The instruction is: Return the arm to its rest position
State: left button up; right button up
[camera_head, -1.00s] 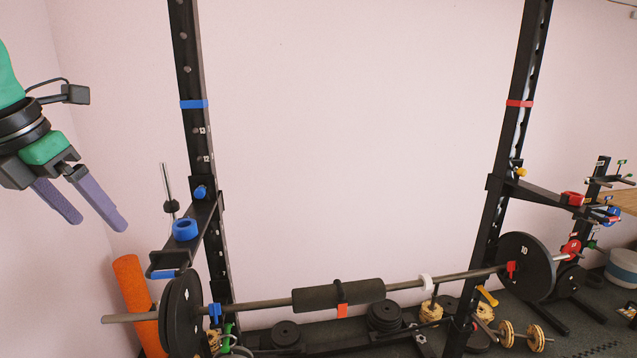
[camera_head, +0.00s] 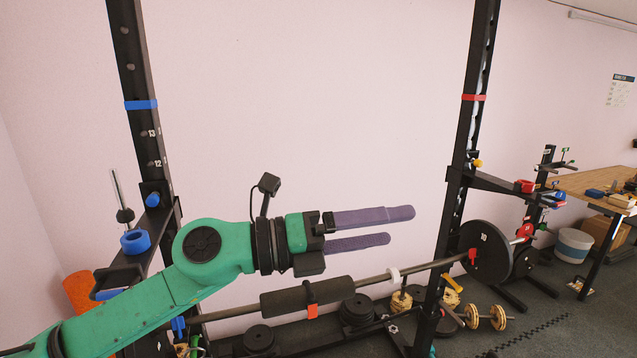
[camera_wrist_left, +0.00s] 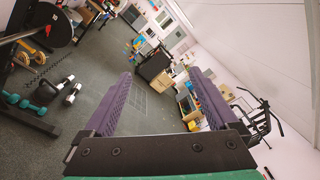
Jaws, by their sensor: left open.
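My left arm (camera_head: 150,290) is green and comes in from the lower left of the head view. Its left gripper (camera_head: 400,226) has two purple fingers, apart and empty, pointing right. It shows in front of the rack, above the barbell's padded bar in the picture. In the left wrist view the two purple fingers (camera_wrist_left: 160,90) stand apart with nothing between them, and the room's floor and far furniture show beyond. My right gripper is not in view.
A black rack with a left upright (camera_head: 140,100) and right upright (camera_head: 470,140) stands ahead. A barbell (camera_head: 430,266) with a black plate (camera_head: 485,255) lies across it. A wooden table (camera_head: 600,185) stands at the right. Dumbbells (camera_wrist_left: 45,92) lie on the floor in the left wrist view.

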pick_arm(q)
jog(key=w+a+f+n+t+y, duration=0.2)
jog(key=w+a+n+t+y, duration=0.45)
jog(key=n+t, duration=1.1)
jog(key=w+a+f+n+g+y, duration=0.2)
jog(key=a+f+n+g+y, duration=0.6)
jog(key=a+f+n, duration=1)
jog(key=s+a+f+n+g+y, duration=0.1)
jog(key=s+a+f+g, duration=0.15)
jog(key=s+f, duration=0.55)
jog(key=s+a+f+n+g+y, duration=0.1)
jog(key=s+a+f+g, duration=0.1)
jog(key=s+f+g, duration=0.4)
jog(key=s+a+f+n+g+y, duration=0.1)
jog(key=s+a+f+n, duration=0.1)
jog(key=s+f, duration=0.75)
notch_tip(320, 180, down, 32)
jog(key=s+g+b, duration=0.2)
jog(key=b, duration=0.5)
jog(key=s+a+f+b, duration=0.3)
jog(key=s+f+b, duration=0.1)
jog(key=s+f, duration=1.1)
jog(key=shift+s+f+m+g, duration=0.4)
jog(key=shift+f+m, duration=0.05)
jog(key=shift+f, duration=0.25)
